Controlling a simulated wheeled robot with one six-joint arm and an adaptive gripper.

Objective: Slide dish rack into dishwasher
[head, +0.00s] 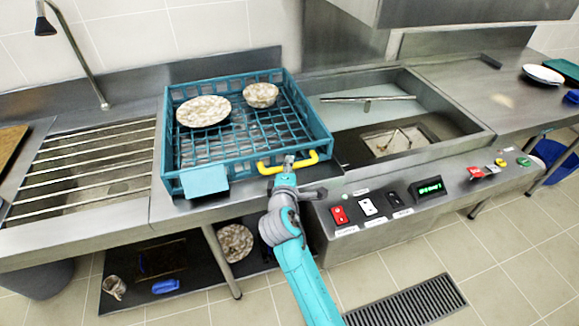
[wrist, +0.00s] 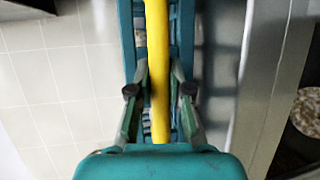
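The teal dish rack (head: 328,135) sits on the steel counter between the barred sink and the dishwasher, outside the wash bay. It holds a speckled plate (head: 204,111) and a speckled bowl (head: 261,95). A yellow handle (head: 311,157) sticks out from its front, near the right corner. My gripper (head: 289,161) is at this handle. In the wrist view its fingers (wrist: 160,80) lie close on both sides of the yellow handle (wrist: 157,35) and look shut on it. The dishwasher's open bay (head: 390,115) is right of the rack; its hood (head: 440,12) is raised.
A control panel (head: 400,197) with switches, a display and coloured buttons runs along the dishwasher's front. A spray arm (head: 367,99) lies in the bay. White plates (head: 543,74) stand on the far right counter. A lower shelf (head: 200,285) holds dishes. A drain grate (head: 408,302) is in the floor.

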